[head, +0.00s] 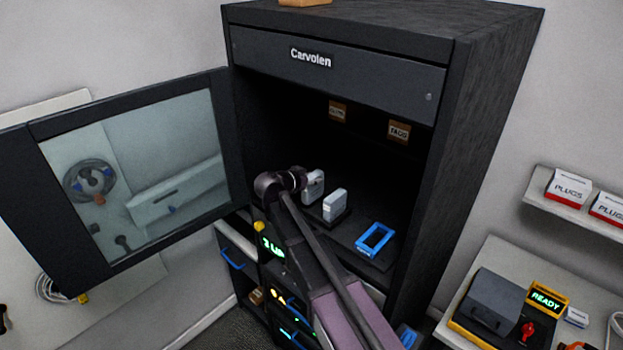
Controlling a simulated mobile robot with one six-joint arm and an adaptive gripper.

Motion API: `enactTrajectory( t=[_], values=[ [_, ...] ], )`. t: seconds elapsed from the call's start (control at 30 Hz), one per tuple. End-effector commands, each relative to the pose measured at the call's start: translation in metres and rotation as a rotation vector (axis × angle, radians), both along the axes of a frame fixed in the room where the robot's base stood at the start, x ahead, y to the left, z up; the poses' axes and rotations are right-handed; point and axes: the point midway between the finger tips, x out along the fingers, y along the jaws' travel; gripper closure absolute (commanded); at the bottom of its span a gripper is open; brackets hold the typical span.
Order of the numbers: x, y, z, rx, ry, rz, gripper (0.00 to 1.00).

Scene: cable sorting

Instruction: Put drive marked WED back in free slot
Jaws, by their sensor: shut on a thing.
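My gripper (301,180) reaches into the open dark cabinet and is shut on a pale grey drive (314,188). The drive stands about upright, and its marking is too small to read, so I cannot tell if it says WED. I cannot tell if it touches the shelf, as my arm hides its lower left side. A second pale drive (335,205) stands upright in a dark base just to the right. A blue rectangular frame (375,238) with a dark, empty-looking opening sits further right on the shelf.
The cabinet's glazed door (135,170) stands open to the left. Small brown boxes (399,131) sit deeper inside. The cabinet's right wall (440,190) bounds the shelf. A side table at lower right holds a grey device with a READY display (546,300).

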Motion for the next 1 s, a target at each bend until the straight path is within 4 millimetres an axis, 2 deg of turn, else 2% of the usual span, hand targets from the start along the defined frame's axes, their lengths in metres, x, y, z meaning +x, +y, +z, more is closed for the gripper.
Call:
enactTrajectory(
  t=[1.0],
  values=[
    [0.0, -0.0003, -0.0077, -0.001, -0.001, 0.0, 1.0]
  ],
)
